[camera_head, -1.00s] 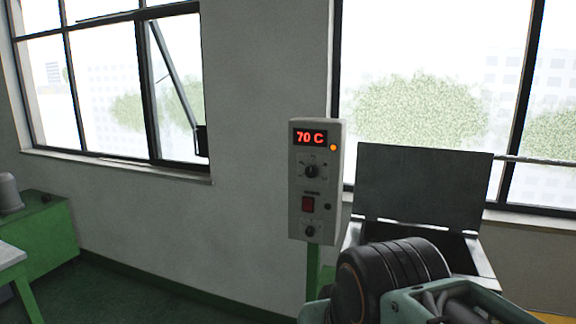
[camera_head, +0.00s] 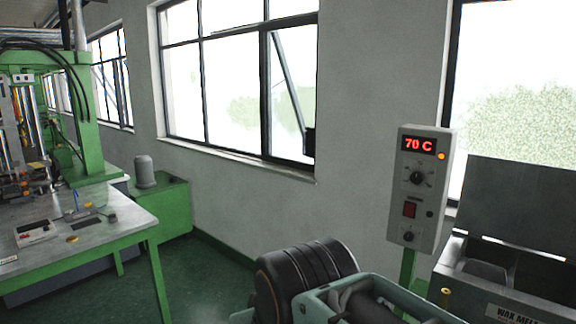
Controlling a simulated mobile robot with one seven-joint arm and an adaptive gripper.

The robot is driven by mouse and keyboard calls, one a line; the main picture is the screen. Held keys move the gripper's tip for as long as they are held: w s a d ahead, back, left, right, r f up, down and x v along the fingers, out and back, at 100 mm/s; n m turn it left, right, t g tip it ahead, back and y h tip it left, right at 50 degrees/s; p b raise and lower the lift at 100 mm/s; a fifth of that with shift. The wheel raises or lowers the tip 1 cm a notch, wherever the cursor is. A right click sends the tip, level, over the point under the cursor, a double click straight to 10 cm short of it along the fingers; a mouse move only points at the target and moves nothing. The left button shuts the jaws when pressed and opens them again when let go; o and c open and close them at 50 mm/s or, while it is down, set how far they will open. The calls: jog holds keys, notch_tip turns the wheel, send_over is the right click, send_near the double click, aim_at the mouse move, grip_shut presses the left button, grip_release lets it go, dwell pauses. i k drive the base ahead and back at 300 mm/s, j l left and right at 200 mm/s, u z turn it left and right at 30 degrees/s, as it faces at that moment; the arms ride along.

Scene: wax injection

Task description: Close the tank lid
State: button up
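The tank lid (camera_head: 528,200) is a dark grey metal plate standing upright at the back of the wax melt tank (camera_head: 545,312), so the tank is open. The tank is at the lower right, partly cut off by the picture edge, with a label that starts "WAX MELT". Part of its dark inside shows below the lid. My arm crosses the bottom middle of the view, left of the tank. My gripper does not show, so its state and its distance to the lid are hidden.
A control box (camera_head: 418,188) reading 70 C stands on a green post left of the lid. A workbench (camera_head: 75,245) with small items and a green press (camera_head: 85,130) are at the left. A green cabinet (camera_head: 170,215) stands by the wall. Floor between bench and arm looks clear.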

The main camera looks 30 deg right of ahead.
aim_at(530, 205)
jog(key=j+u, duration=0.15)
jog(key=u, duration=0.2)
jog(key=i+j+u, duration=0.1)
jog(key=u, duration=0.3)
jog(key=i+j+u, duration=0.1)
jog(key=u, duration=0.25)
jog(key=i+z, duration=0.2)
jog(key=i, duration=0.3)
jog(key=i+j+z, duration=0.25)
jog(key=i, duration=0.2)
jog(key=i+l+z, duration=0.1)
jog(key=i+z, duration=0.8)
jog(key=i+l+z, duration=0.1)
jog(key=i+z, duration=0.6)
jog(key=z, duration=0.25)
jog(key=i+l+z, duration=0.1)
jog(key=i+z, duration=0.65)
jog(key=i, duration=0.15)
jog(key=i+z, duration=0.4)
jog(key=i+j+z, duration=0.2)
jog(key=i+z, duration=0.4)
jog(key=z, duration=0.2)
jog(key=i+j+z, duration=0.1)
jog(key=z, duration=0.3)
jog(key=i+j+z, duration=0.2)
jog(key=z, duration=0.2)
jog(key=i+j+z, duration=0.2)
jog(key=z, duration=0.2)
jog(key=i+j+z, duration=0.2)
jog(key=z, duration=0.25)
